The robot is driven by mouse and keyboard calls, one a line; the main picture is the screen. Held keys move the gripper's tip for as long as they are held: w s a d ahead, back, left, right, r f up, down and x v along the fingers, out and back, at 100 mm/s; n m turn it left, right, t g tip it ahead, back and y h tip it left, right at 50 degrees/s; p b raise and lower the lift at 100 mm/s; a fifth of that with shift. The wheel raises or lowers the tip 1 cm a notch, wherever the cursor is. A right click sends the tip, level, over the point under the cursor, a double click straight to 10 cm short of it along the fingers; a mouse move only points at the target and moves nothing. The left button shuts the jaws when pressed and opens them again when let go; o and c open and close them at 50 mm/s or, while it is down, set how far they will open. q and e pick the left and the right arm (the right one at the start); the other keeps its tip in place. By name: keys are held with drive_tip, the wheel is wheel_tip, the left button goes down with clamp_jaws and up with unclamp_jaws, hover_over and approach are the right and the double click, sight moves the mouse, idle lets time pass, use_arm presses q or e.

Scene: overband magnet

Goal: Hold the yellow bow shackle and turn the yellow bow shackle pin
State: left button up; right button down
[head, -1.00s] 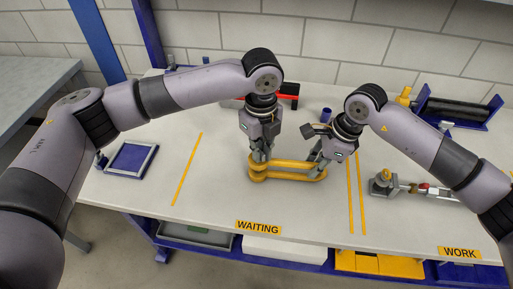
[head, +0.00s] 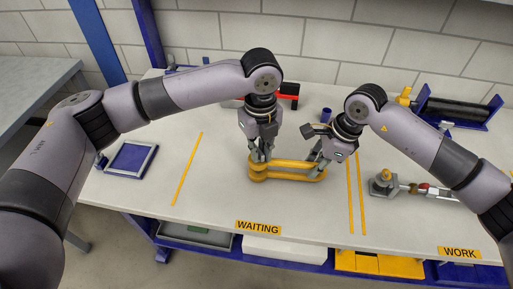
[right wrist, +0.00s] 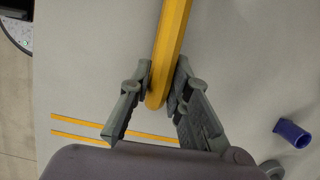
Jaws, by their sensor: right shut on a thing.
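The yellow bow shackle (head: 290,178) lies on the white table in the waiting area, its long loop running left to right. My right gripper (head: 317,172) is shut on its right, rounded end. In the right wrist view, the fingers (right wrist: 160,92) sit on either side of the yellow bow (right wrist: 170,40). My left gripper (head: 259,157) points down at the shackle's left end, where the yellow pin (head: 257,171) is. Its fingertips are at the top of that end; whether they grip the pin cannot be told.
A grey fixture with a yellow top (head: 384,183) stands to the right, past the yellow lines. A blue-framed tray (head: 131,159) lies at the left. A blue cylinder (head: 326,115) and a red-black object (head: 289,92) stand behind. The table in front of the shackle is clear.

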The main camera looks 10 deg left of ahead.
sight(260, 151)
use_arm(q)
drive_tip(key=o, duration=0.4)
drive_tip(key=shift+r, duration=0.1)
drive_tip(key=shift+r, duration=9.9)
use_arm(e)
drive_tip(key=c, duration=1.4)
unclamp_jaws()
